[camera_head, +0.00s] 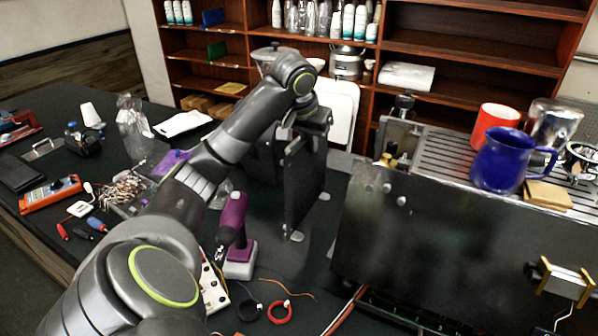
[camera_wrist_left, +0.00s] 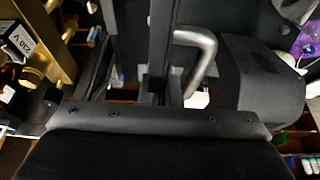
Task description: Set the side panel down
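The side panel (camera_head: 305,180) is a flat dark plate. In the head view it stands upright over the black table, left of the brewer (camera_head: 430,230). My left gripper (camera_head: 308,128) is at the panel's top edge and appears shut on it; its fingertips are mostly hidden. In the left wrist view the panel (camera_wrist_left: 160,45) shows as a narrow dark edge pointing away between the fingers. I cannot tell whether its lower edge touches the table. My right gripper is not in view.
A purple drill (camera_head: 233,220) stands left of the panel, near red and black rings (camera_head: 280,312). A blue pitcher (camera_head: 500,160) and a red mug (camera_head: 496,122) stand on the brewer's slatted top. Tools and a bottle (camera_head: 132,125) fill the left table. Shelves (camera_head: 460,45) stand behind.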

